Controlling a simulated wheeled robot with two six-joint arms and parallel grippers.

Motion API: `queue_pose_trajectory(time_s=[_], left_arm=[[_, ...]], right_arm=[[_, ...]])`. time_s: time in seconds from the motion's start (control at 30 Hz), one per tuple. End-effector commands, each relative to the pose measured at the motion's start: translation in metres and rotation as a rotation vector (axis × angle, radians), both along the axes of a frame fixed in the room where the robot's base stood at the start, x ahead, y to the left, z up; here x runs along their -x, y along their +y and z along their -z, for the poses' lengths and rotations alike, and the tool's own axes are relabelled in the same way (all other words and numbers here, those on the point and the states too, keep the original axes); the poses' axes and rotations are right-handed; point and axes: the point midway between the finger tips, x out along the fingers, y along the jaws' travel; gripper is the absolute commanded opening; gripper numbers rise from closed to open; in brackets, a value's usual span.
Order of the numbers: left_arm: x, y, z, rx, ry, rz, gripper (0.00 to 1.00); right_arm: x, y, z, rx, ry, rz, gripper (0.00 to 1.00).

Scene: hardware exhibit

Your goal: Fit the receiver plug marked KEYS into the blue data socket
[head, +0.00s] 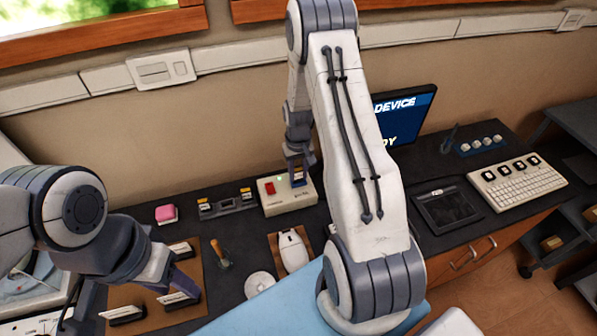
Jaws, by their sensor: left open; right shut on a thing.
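A cream box (283,204) with a red switch (269,188) and a small green light stands on the dark desk near the wall. My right gripper (298,168) points down at the right part of the box's top. It is shut on a small plug with an orange-yellow label (298,172). A blue piece (299,183), which looks like the blue socket, shows right under the plug. I cannot tell whether the plug is inside it or just above it, and the KEYS marking is too small to read. My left gripper (188,275) is open and empty above a brown board.
A black rack (228,205) with labelled pieces stands left of the box. A white mouse (292,251), screwdriver (222,254), pink block (166,213), monitor (405,118) and keyboard (517,183) also occupy the desk.

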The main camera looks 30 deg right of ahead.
Motion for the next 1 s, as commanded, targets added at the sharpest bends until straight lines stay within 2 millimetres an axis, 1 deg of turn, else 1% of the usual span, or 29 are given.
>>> queue_pose_trajectory(time_s=[0.27,0.43,0.47,0.5,0.53,0.77,0.83,0.87,1.0], left_arm=[[0.0000,0.0000,0.0036,0.000,0.000,0.000,0.50],[0.0000,0.0000,0.0031,0.000,0.000,0.000,0.50],[0.0000,0.0000,0.0031,0.000,0.000,0.000,0.50],[0.0000,0.0000,0.0031,0.000,0.000,0.000,0.50],[0.0000,0.0000,0.0031,0.000,0.000,0.000,0.50],[0.0000,-0.0001,0.0031,0.000,0.000,0.000,0.50],[0.0000,-0.0001,0.0031,0.000,0.000,0.000,0.50],[0.0000,-0.0001,0.0031,0.000,0.000,0.000,0.50],[0.0000,-0.0001,0.0031,0.000,0.000,0.000,0.50]], right_arm=[[-0.0001,0.0000,0.0049,0.000,0.000,0.000,0.00],[-0.0002,0.0000,0.0043,0.000,0.000,0.000,0.00],[-0.0002,0.0000,0.0043,0.000,0.000,0.000,0.44],[-0.0002,0.0000,0.0043,0.000,-0.001,0.000,0.59],[-0.0002,0.0000,0.0043,0.000,-0.001,0.000,0.71],[-0.0002,0.0000,0.0042,0.000,-0.001,0.000,0.71],[-0.0001,0.0000,0.0042,0.000,0.000,0.000,0.94],[-0.0001,0.0000,0.0042,0.000,0.000,0.000,1.00],[-0.0001,0.0000,0.0042,0.000,-0.001,0.000,1.00]])
